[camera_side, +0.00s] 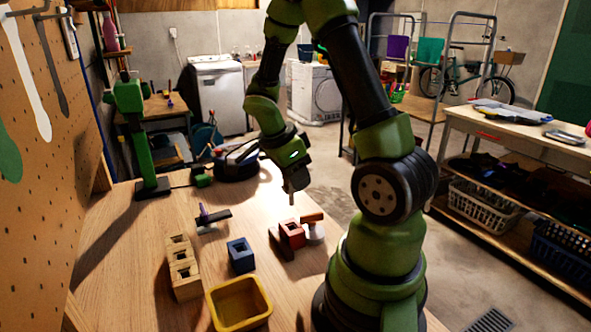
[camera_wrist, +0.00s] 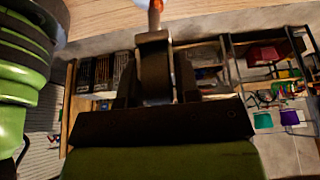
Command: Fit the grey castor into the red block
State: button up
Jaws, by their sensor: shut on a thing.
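The grey castor (camera_side: 298,179) is in my gripper (camera_side: 296,172), above the table in the side view. In the wrist view the castor (camera_wrist: 155,52) looks dark, gripped between the fingers, with its thin stem pointing away from the camera. The red block (camera_side: 292,234) stands on the table below the gripper, with a dark opening in its top. The castor is above the block and clearly apart from it. In the wrist view I cannot make out the red block for certain; only a small orange-red patch shows beside the stem tip.
A blue block (camera_side: 241,256), a wooden block with several openings (camera_side: 182,270) and a yellow tray (camera_side: 219,309) stand left of the red block. A purple-handled tool (camera_side: 212,218) lies behind. A pegboard (camera_side: 60,190) borders the left.

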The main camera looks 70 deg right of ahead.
aim_at(292, 205)
jog(key=shift+f, duration=3.6)
jog(key=shift+f, duration=0.2)
jog(key=shift+f, duration=0.75)
grip_shut()
jog(key=o, duration=1)
grip_release()
